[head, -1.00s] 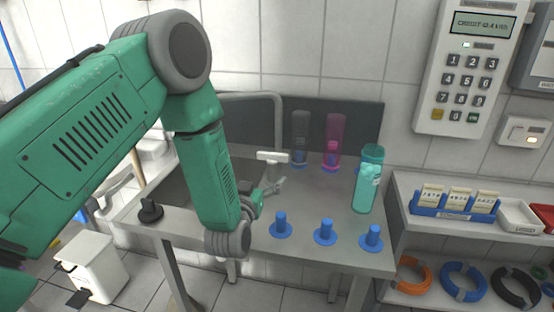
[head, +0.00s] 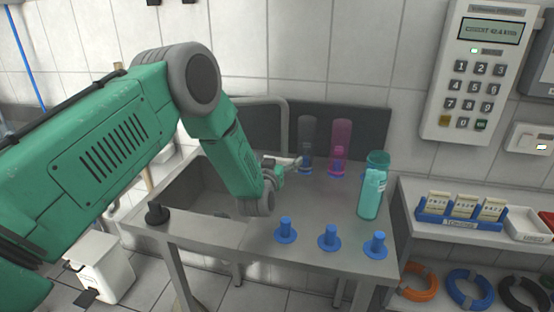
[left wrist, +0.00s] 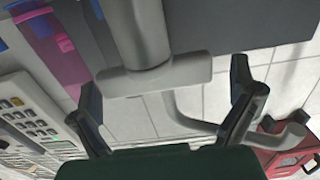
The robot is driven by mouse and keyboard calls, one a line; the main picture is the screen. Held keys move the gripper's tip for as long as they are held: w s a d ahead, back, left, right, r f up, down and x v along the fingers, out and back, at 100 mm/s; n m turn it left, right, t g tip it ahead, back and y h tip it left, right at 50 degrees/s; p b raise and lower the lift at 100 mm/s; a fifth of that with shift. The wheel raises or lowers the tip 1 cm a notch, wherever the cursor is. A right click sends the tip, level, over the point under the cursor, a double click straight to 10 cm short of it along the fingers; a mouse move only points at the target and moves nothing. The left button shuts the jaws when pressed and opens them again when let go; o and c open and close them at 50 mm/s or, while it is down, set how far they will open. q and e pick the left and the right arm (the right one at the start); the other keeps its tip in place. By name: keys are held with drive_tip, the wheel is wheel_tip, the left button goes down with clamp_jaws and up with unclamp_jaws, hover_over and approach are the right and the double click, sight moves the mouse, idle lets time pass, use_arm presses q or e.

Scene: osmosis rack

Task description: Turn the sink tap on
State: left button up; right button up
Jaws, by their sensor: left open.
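The sink (head: 196,190) is a grey metal basin at the left of the counter, partly hidden by my left arm. The tap's grey curved pipe (head: 286,120) rises behind my arm in the head view. In the left wrist view a thick grey tap pipe (left wrist: 142,35) ends in a crossbar (left wrist: 155,76), with a thinner bent grey pipe (left wrist: 188,118) beyond. My left gripper (head: 294,162) is at the tap in the head view. In the left wrist view its open fingers (left wrist: 163,82) stand either side of the crossbar; contact cannot be told. My right gripper is out of view.
Blue pegged bases (head: 329,240) line the counter's front. A teal bottle (head: 371,197), a pink tube (head: 340,142) and a grey tube (head: 307,138) stand to the right. A black knob (head: 157,213) is at the left corner. A keypad (head: 470,85) hangs on the wall.

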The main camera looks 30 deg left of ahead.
use_arm(q)
drive_tip(key=shift+d+r, duration=0.1)
drive_tip(key=shift+d, duration=0.35)
drive_tip(key=c, duration=0.4)
drive_tip(key=shift+r, duration=0.1)
drive_tip(key=c, duration=0.6)
drive_tip(key=shift+s+a, duration=0.1)
drive_tip(key=shift+a, duration=0.3)
drive_tip(key=shift+c, duration=0.2)
drive_tip(key=shift+d+m+h+b, duration=0.2)
drive_tip(key=shift+m+h+b, duration=0.2)
drive_tip(key=shift+m+h, duration=0.6)
drive_tip(key=m+h, duration=0.1)
drive_tip(key=h, duration=0.1)
drive_tip(key=m+h+b, duration=0.1)
drive_tip(key=h, duration=0.2)
drive_tip(key=shift+a+m, duration=0.15)
drive_tip(key=shift+m, duration=0.15)
drive_tip(key=shift+m+g+h+b, duration=0.3)
drive_tip(key=shift+m+h+b, duration=0.45)
drive_tip(key=shift+m+h, duration=1.05)
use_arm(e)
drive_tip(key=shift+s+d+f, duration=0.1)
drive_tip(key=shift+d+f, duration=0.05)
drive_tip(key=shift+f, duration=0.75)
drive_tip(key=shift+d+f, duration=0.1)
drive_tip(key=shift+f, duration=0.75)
use_arm(q)
drive_tip(key=shift+n+h, duration=0.3)
drive_tip(key=shift+h, duration=0.3)
